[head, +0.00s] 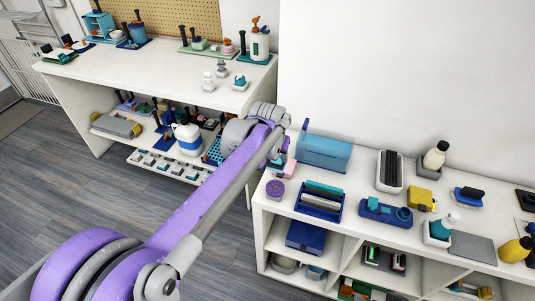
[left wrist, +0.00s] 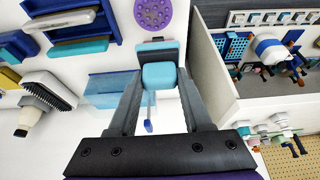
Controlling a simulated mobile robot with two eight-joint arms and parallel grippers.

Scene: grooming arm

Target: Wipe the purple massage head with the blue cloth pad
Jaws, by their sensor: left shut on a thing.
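The purple massage head (head: 275,188) is a round, studded disc at the left end of the white shelf top. It also shows at the top of the left wrist view (left wrist: 153,12). My left gripper (left wrist: 159,78) is shut on a light blue block-like pad (left wrist: 159,74), which I take for the blue cloth pad. In the head view my left gripper (head: 284,148) is at the shelf's left end, beyond the massage head, and my arm partly hides it. The pad and the massage head look apart. My right gripper is in neither view.
A translucent blue box (head: 324,153) stands close to the right of my left gripper. A dark blue rack (head: 319,202) holding pads is right of the massage head. Brushes, bottles and trays fill the shelf top (head: 365,180) farther right. A white workbench (head: 160,75) stands at the left.

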